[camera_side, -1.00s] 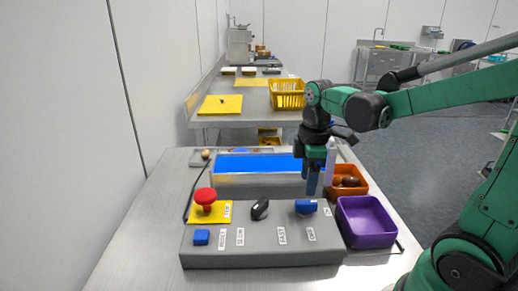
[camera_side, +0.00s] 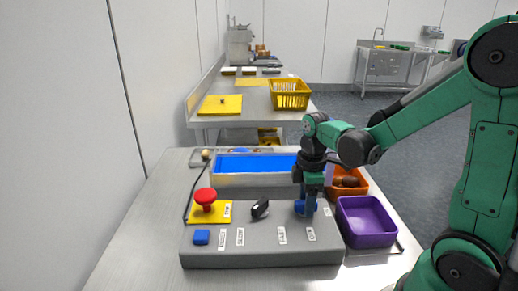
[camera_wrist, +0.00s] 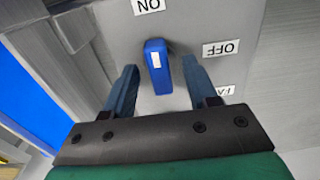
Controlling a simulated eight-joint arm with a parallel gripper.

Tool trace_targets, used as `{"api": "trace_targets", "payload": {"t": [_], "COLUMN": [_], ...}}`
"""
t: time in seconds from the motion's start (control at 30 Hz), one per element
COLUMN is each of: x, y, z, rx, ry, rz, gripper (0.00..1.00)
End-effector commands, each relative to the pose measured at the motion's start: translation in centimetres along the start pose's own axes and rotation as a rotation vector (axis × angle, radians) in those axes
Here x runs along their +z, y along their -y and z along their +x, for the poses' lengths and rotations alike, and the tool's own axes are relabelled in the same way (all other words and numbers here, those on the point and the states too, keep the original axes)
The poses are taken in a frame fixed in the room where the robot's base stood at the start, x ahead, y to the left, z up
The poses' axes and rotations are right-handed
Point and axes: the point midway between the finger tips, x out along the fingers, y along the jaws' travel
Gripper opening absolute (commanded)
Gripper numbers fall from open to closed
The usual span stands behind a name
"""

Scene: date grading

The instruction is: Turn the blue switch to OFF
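The blue switch (camera_side: 300,207) sits at the right of the grey control box (camera_side: 262,251). In the wrist view the blue switch (camera_wrist: 157,67) carries a white mark and stands between the ON label (camera_wrist: 148,5) and the OFF label (camera_wrist: 221,48). Its marked end tilts slightly toward the ON side. My gripper (camera_side: 310,212) is down at the switch. In the wrist view my gripper (camera_wrist: 158,78) is open, one finger on each side of the switch, with gaps visible on both sides.
A red stop button (camera_side: 205,196) on a yellow plate, a black knob (camera_side: 260,208) and a blue button (camera_side: 201,237) share the box. A purple bin (camera_side: 366,225) and an orange bin (camera_side: 356,186) stand at its right. A blue belt (camera_side: 255,164) lies behind.

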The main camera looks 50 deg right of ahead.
Motion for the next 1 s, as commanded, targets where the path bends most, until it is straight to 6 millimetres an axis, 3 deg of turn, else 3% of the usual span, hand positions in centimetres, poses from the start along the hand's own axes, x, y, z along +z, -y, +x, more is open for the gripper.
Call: {"api": "trace_targets", "payload": {"t": [0.03,0.17,0.63,1.0], "x": [0.0,0.0,-0.01,-0.03], "y": [0.0,0.0,0.01,0.0], "z": [-0.01,-0.02,-0.02,-0.02], "rx": [0.0,0.0,-0.001,-0.001], "ry": [0.0,0.0,0.0,0.0], "rz": [0.0,0.0,0.067,0.354], "gripper": [0.35,0.0,0.0,0.0]}}
